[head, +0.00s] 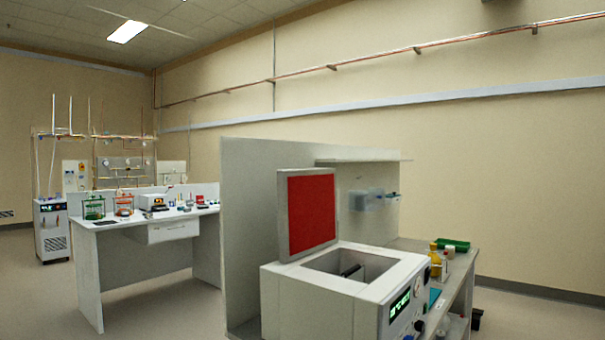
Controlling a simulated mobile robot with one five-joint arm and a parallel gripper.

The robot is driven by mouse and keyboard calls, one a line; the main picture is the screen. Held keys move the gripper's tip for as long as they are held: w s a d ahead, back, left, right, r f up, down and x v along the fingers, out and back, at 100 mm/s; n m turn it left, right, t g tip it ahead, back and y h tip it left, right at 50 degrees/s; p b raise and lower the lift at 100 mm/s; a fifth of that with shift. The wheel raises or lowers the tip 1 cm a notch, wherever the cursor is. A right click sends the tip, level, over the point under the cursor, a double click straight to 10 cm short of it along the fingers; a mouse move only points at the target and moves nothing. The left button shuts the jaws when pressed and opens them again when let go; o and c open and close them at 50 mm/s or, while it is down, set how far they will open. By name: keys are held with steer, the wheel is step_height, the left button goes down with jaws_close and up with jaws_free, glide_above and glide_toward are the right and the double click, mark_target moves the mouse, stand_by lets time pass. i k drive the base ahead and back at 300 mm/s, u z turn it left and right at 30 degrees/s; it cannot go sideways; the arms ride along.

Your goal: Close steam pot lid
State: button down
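The steam pot (315,301) is a white box-shaped unit with a green lit display and dark knobs on its front right face. Its lid (311,215) stands upright at the left edge of the top opening, with a red inner face and a pale grey rim. The lid is open. The opening shows a grey inner well with a dark object (352,271) inside, too small to identify. My gripper is not in view.
A grey partition (246,220) stands behind the lid. A bench (455,285) right of the pot holds a yellow bottle (435,262) and a green tray (453,245). A white lab table (120,228) stands at left. Floor between them is clear.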

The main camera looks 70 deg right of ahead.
mark_target(308, 214)
steer(key=z, duration=0.55)
steer(key=i, duration=1)
